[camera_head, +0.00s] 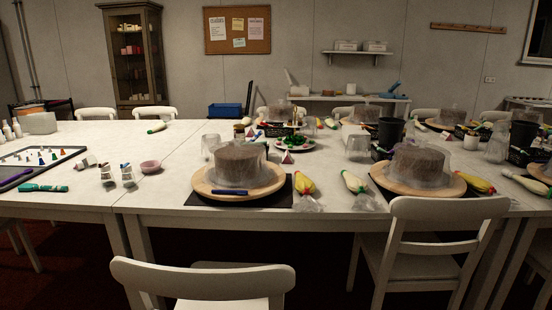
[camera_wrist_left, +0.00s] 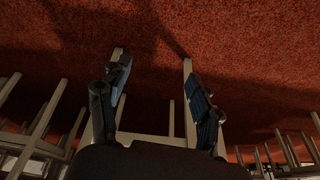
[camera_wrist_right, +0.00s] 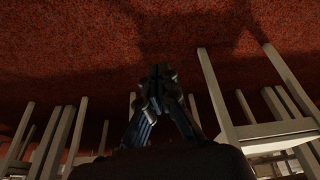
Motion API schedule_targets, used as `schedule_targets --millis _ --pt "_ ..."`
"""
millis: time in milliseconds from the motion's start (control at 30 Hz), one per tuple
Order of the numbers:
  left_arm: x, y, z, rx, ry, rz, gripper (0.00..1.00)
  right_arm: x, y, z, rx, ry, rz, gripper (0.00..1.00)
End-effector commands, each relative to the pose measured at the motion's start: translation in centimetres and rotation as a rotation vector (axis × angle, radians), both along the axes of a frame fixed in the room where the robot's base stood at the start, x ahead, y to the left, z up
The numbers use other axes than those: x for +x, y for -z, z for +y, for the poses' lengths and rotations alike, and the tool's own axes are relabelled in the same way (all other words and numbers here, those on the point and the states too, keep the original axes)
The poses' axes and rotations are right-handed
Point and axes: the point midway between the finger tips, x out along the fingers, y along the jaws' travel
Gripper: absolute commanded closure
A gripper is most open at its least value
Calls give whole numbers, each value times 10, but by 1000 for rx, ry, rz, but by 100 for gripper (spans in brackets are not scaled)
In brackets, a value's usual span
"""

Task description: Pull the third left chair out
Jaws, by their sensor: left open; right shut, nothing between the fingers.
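Several white wooden chairs stand around the long white table; I cannot tell which one is the third left chair. The nearest chair (camera_head: 203,277) shows its backrest and part of its seat at the bottom of the head view, apart from the table edge. Another chair (camera_head: 442,238) stands to its right, its backrest overlapping the table edge. My left gripper (camera_wrist_left: 157,80) is open, with chair legs and a rail (camera_wrist_left: 155,139) behind its fingers; contact cannot be told. My right gripper (camera_wrist_right: 158,72) is shut and empty, with chair legs (camera_wrist_right: 216,95) to its right. Neither gripper shows in the head view.
Dark red carpet (camera_wrist_left: 230,35) covers the floor. A glass cabinet (camera_head: 133,52) stands at the back.

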Motion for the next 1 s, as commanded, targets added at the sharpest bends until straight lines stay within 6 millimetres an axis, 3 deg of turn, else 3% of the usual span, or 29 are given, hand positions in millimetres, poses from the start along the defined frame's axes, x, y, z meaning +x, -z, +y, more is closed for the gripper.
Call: schedule_targets --millis 167,333,500,633,800,1000 --pt "-29 36 4 9 7 64 36 -30 36 -4 -9 -7 65 100" --pt "-80 71 12 16 15 116 36 -80 71 -12 -16 -14 118 100" --pt "-143 88 24 25 23 167 36 -143 88 -24 -25 -22 168 100" --pt "-182 91 31 30 27 191 36 -182 92 -31 -30 -26 192 100" --pt "-206 93 36 32 30 204 36 -206 94 -37 -32 -29 205 100" --pt "-209 96 37 33 31 205 36 -209 96 -37 -33 -30 206 100"
